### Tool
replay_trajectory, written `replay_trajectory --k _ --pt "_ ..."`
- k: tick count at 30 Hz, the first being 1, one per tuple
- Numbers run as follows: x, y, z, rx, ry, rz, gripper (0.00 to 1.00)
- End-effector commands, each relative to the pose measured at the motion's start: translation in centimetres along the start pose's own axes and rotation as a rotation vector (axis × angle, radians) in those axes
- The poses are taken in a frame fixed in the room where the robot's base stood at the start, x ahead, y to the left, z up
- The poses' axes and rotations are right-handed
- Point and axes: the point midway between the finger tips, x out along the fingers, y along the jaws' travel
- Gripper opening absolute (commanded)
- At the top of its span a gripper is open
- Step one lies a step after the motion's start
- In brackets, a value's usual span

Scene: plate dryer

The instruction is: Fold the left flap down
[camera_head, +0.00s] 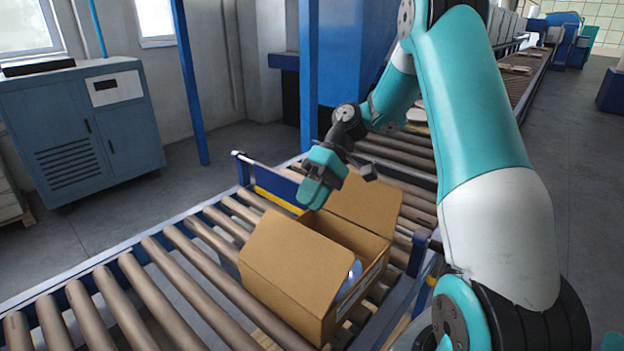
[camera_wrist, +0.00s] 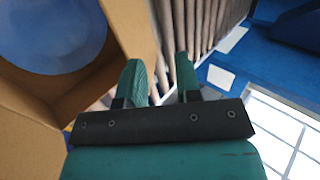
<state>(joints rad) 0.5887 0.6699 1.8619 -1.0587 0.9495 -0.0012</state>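An open cardboard box (camera_head: 355,238) sits on the roller conveyor. Its left flap (camera_head: 292,262) is a broad panel on the near left side, standing up at a slant. Another flap (camera_head: 366,203) stands up at the far side. A blue plate (camera_wrist: 50,35) lies inside the box; only a sliver of it (camera_head: 354,272) shows in the head view. My gripper (camera_head: 311,194) hangs above the far left corner of the box, beside the flaps. In the wrist view its two teal fingers (camera_wrist: 160,82) are apart with nothing between them. Contact with the cardboard cannot be told.
The conveyor rollers (camera_head: 150,283) run clear to the near left. A blue side rail (camera_head: 268,182) stands just behind my gripper. A blue post (camera_head: 309,75) and a blue machine (camera_head: 350,60) rise behind the conveyor. A blue cabinet (camera_head: 85,135) stands far left.

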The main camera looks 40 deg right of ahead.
Motion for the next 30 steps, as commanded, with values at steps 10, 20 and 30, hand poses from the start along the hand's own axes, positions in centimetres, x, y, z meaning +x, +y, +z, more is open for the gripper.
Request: replay_trajectory --k 10,20,30 --pt "-2.9 -2.9 0.0 -0.002 0.001 0.000 0.31" --pt "-2.9 -3.0 -0.1 -0.001 0.000 0.001 0.17" --pt "4.0 -4.7 -3.6 0.114 -0.101 0.272 0.00"
